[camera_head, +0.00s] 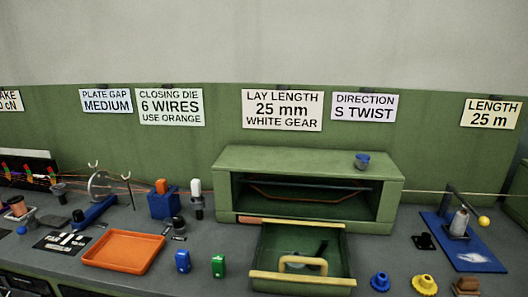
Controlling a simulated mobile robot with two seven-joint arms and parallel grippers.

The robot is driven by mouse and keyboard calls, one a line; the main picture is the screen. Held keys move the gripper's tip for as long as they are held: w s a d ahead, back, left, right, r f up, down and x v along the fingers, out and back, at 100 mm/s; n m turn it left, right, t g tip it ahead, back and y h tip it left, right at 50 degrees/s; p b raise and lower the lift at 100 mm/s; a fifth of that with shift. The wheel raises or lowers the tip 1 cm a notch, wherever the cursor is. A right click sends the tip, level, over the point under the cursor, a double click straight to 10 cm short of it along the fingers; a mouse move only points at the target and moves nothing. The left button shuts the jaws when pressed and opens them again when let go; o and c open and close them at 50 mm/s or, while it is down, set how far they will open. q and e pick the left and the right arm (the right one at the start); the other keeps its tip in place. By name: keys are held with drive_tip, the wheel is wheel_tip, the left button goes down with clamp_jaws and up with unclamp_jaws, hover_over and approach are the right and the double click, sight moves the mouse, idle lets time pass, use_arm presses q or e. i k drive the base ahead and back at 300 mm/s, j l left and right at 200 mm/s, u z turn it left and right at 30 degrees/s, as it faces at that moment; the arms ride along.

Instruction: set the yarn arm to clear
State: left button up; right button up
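A dark arm (463,202) with a yellow ball (483,221) at its end rises at the far right, above a blue plate (432,228); it looks like the yarn arm. It slants down to the right. A thin pale line (425,191) runs across to it from the green housing. A grey bottle-shaped part (459,222) stands on the plate beside it. No mark reading "clear" can be made out. Neither of my grippers is in view.
The green housing (310,154) has an open drawer (344,254) jutting forward. An orange tray (105,264), blue part (182,261) and green part (218,266) lie left of it. A blue gear (380,282) and yellow gear (424,284) lie to its right. Bench between tray and drawer is partly free.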

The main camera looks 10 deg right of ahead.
sight(483, 221)
drive_tip(key=z, duration=1.85)
drive_tip(key=i+l, duration=0.3)
drive_tip(key=l, duration=0.15)
drive_tip(key=i+l, duration=0.25)
drive_tip(key=l, duration=0.2)
